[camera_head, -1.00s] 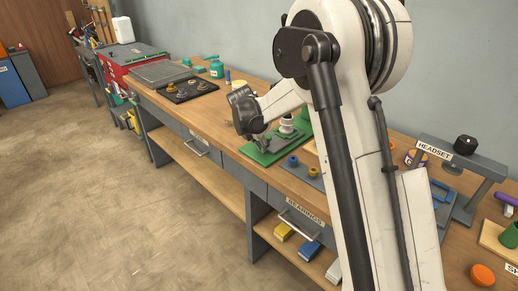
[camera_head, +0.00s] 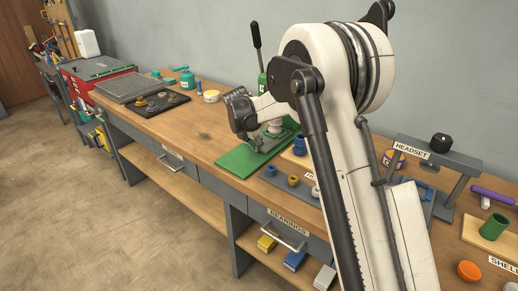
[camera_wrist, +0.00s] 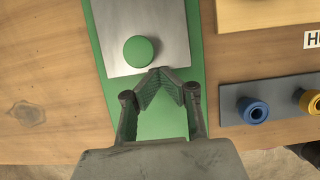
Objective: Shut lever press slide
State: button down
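The lever press stands on the bench, with a green base (camera_head: 238,161) and an upright black lever (camera_head: 257,35). My arm hides much of its body in the head view. In the wrist view a grey metal plate (camera_wrist: 167,18), which looks like the slide, lies over the green base (camera_wrist: 160,123) and carries a round green knob (camera_wrist: 141,52). My gripper (camera_wrist: 164,71) is over the base with its fingertips together at the plate's near edge, just below and right of the knob. Nothing shows between the fingers. Whether the tips touch the plate is unclear.
A grey holder with blue (camera_wrist: 253,110) and tan (camera_wrist: 311,101) rings is right of the base. A wooden block (camera_wrist: 265,12) is at the upper right. Bare bench top is left of the base.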

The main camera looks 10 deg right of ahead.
aim_at(251, 157)
jog(key=shift+s+a, duration=0.3)
jog(key=shift+a, duration=0.15)
jog(key=shift+s+a+b, duration=0.45)
jog(key=shift+s+a, duration=0.6)
jog(key=shift+a, duration=0.1)
jog(key=v, duration=1)
jog(key=s+d+r+m+t+y, duration=0.1)
jog(key=s+d+r+m, duration=0.5)
jog(key=s, duration=0.4)
jog(key=s+d+r+m+t+y, duration=0.1)
jog(key=s+r+m, duration=0.15)
jog(key=s, duration=0.25)
jog(key=s+d+r+m, duration=0.1)
jog(key=s+r+m, duration=0.1)
jog(key=s+m, duration=0.3)
jog(key=s+d+f+m+t, duration=0.1)
jog(key=s+f+m, duration=0.1)
jog(key=s+m, duration=0.4)
jog(key=s+d+f+m+t+y, duration=0.1)
jog(key=s+m, duration=0.5)
jog(key=s, duration=0.8)
notch_tip(251, 157, down, 2)
jog(key=shift+s+d+f+m+p, duration=0.1)
jog(key=shift+s+d+m+p, duration=0.25)
jog(key=shift+d, duration=0.5)
